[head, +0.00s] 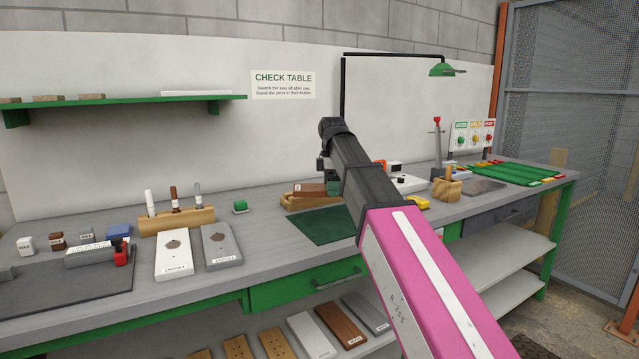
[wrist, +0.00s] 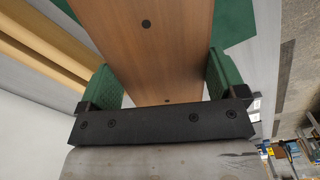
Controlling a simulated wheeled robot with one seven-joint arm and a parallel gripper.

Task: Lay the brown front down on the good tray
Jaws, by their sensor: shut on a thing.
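My gripper (wrist: 165,90) is shut on the brown front (wrist: 160,45), its green pads at the board's two side edges in the wrist view. In the head view my gripper (head: 333,185) is partly hidden by my arm, and the brown front (head: 311,189) shows just left of it, over a pale wooden holder (head: 296,200). I cannot tell whether the front still touches the holder. A green tray (head: 515,174), which appears to be the good tray, lies at the right end of the table, well away from my gripper.
A dark green mat (head: 322,226) lies before the holder. Two boards, white (head: 173,254) and grey (head: 221,246), lie to the left. A wooden block (head: 446,187), a red-topped stand (head: 437,145) and a lamp (head: 442,70) are between my gripper and the tray.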

